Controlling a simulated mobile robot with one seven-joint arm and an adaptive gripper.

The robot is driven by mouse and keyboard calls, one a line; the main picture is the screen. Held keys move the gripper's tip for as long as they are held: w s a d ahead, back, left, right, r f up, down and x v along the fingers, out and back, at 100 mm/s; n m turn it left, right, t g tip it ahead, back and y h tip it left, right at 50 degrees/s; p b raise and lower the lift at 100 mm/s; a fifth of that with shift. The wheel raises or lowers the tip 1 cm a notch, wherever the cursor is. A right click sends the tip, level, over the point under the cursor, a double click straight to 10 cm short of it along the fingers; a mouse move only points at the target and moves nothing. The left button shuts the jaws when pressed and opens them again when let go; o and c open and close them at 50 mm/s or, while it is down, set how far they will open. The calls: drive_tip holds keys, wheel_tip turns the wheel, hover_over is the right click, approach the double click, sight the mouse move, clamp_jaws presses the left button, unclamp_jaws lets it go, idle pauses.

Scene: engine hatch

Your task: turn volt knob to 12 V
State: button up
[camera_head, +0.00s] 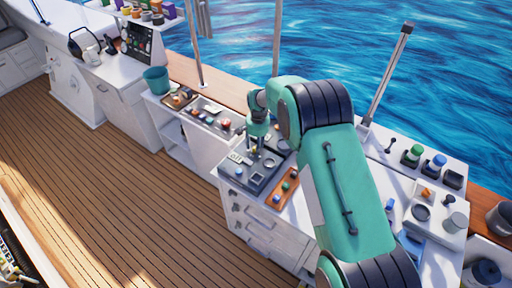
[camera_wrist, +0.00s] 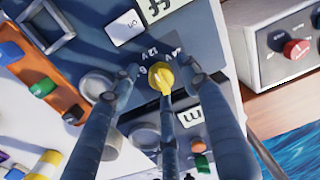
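The yellow volt knob (camera_wrist: 160,78) sits on a grey panel (camera_wrist: 205,25) in the wrist view. Printed marks, among them 12V, stand along its upper side; which mark it points to is hard to tell. My gripper (camera_wrist: 162,82) has its fingers spread around the knob, with visible gaps at the left and right. The lower middle finger overlaps the knob's lower edge in the picture; contact cannot be told. In the head view my gripper (camera_head: 255,148) points down over the grey panel (camera_head: 262,185) on the white counter, and largely hides the knob.
An orange strip with coloured buttons (camera_head: 285,187) lies right of the panel. A box with a red knob (camera_wrist: 297,48) stands close to the panel. Other switch panels (camera_head: 205,115) and a teal bucket (camera_head: 156,79) stand farther left.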

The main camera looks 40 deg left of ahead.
drive_tip(key=shift+r, duration=0.15)
wheel_tip(320, 180, up, 12)
drive_tip(key=shift+d+f, duration=0.2)
drive_tip(key=shift+d, duration=0.05)
idle(0.4)
drive_tip(key=shift+w, duration=0.1)
idle(0.4)
